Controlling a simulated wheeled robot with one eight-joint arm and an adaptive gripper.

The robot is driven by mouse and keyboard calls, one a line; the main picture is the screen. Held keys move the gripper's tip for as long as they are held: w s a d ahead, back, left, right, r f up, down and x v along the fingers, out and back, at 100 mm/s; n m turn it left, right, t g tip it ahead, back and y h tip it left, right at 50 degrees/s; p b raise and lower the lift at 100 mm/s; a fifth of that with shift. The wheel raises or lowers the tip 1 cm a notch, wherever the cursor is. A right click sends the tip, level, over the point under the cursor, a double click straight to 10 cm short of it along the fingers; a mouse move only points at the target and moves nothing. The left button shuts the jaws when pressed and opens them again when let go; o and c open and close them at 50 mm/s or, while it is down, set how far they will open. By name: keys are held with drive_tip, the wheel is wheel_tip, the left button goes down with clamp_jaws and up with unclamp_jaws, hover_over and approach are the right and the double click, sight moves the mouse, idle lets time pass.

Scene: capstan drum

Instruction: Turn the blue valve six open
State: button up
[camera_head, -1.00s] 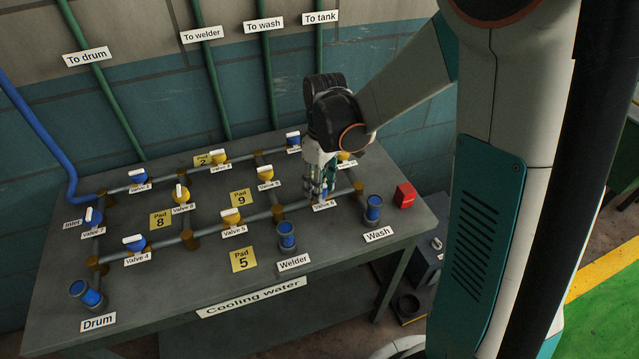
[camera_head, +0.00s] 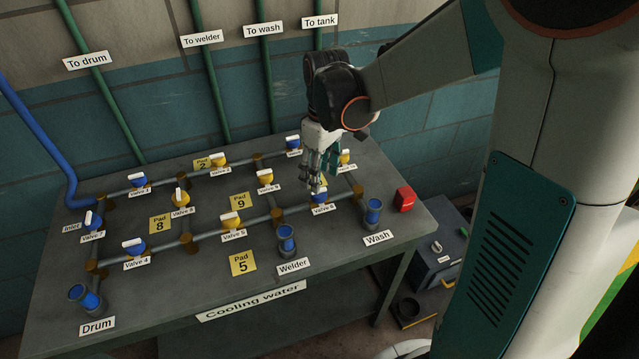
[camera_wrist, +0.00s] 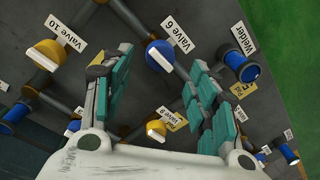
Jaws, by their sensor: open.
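Valve 6 (camera_head: 320,197) is a blue round valve with a white bar handle, on the front pipe run near its right end. It also shows in the wrist view (camera_wrist: 154,48), where its handle looks roughly in line with the pipe. My gripper (camera_head: 317,184) is above valve 6, pointing down, and partly covers it in the head view. In the wrist view my gripper (camera_wrist: 158,68) has its two teal-padded fingers apart, with valve 6 showing beyond the gap. Nothing is between the fingers. Contact with the handle is not visible.
Yellow valve 5 (camera_head: 232,220) is left along the same pipe; yellow valve 10 (camera_wrist: 45,53) is near. Blue Welder (camera_head: 287,238) and Wash (camera_head: 373,211) outlets stand in front and right. Pipes surround valve 6.

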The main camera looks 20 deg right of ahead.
sight(322, 190)
wheel_tip(322, 190, up, 7)
drive_tip(key=shift+d, duration=0.25)
drive_tip(key=shift+w+f, duration=0.1)
idle(0.3)
drive_tip(key=s+r+m+t, duration=0.1)
drive_tip(key=s+m+t, duration=0.2)
drive_tip(key=s, duration=0.5)
drive_tip(key=s+r+m+t, duration=0.2)
drive_tip(key=s+m+t, duration=0.2)
drive_tip(key=s, duration=0.3)
drive_tip(key=shift+s+a+r+t+h, duration=0.3)
drive_tip(key=shift+s+a, duration=0.05)
drive_tip(key=shift+a, duration=0.1)
idle(1.7)
